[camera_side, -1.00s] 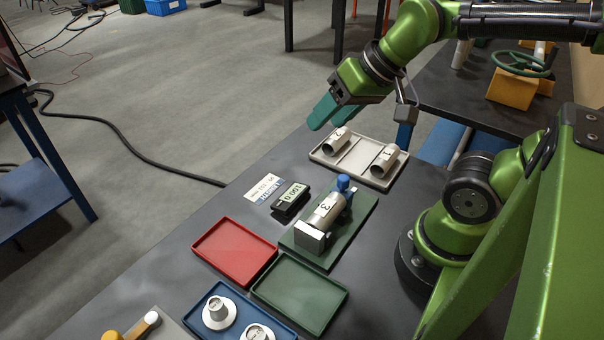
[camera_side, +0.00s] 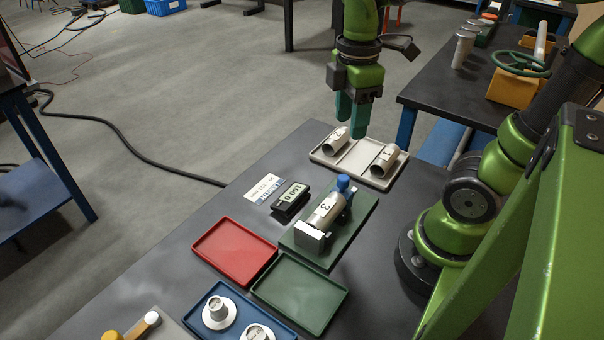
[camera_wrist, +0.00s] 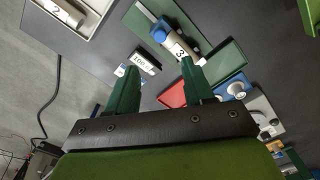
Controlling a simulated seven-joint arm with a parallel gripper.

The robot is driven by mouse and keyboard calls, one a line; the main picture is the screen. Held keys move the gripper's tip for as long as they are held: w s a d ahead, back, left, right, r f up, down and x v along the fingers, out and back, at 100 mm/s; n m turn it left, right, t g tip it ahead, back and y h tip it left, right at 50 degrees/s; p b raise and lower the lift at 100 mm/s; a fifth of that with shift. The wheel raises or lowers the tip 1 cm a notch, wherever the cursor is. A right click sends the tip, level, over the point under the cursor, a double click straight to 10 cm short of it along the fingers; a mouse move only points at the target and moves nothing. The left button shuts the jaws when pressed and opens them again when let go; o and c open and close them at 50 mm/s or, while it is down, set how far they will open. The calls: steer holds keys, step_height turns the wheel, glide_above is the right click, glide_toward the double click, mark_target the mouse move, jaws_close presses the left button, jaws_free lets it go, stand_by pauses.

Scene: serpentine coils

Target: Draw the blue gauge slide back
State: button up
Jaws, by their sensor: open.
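The blue gauge slide (camera_side: 344,183) stands at the back end of the green gauge base (camera_side: 357,222). It also shows in the wrist view (camera_wrist: 160,33). A pale cylinder marked 3 (camera_side: 326,211) lies on the base between the slide and a grey metal block (camera_side: 310,241); whether the slide touches it I cannot tell. A black display reading 100.0 (camera_side: 291,197) sits left of the base. My gripper (camera_side: 352,130) points down above the back of the table, behind and above the slide. Its green fingers (camera_wrist: 160,90) are apart with nothing between them.
A pale tray (camera_side: 347,161) at the back holds cylinders 2 (camera_side: 335,139) and 1 (camera_side: 384,161). A red tray (camera_side: 235,251), an empty green tray (camera_side: 300,292) and a blue tray (camera_side: 214,325) with pale round parts lie in front. A printed card (camera_side: 262,190) lies left of the display.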

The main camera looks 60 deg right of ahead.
mark_target(344, 177)
step_height(344, 177, down, 14)
steer(key=shift+r, duration=0.25)
steer(key=shift+c, duration=0.3)
jaws_close()
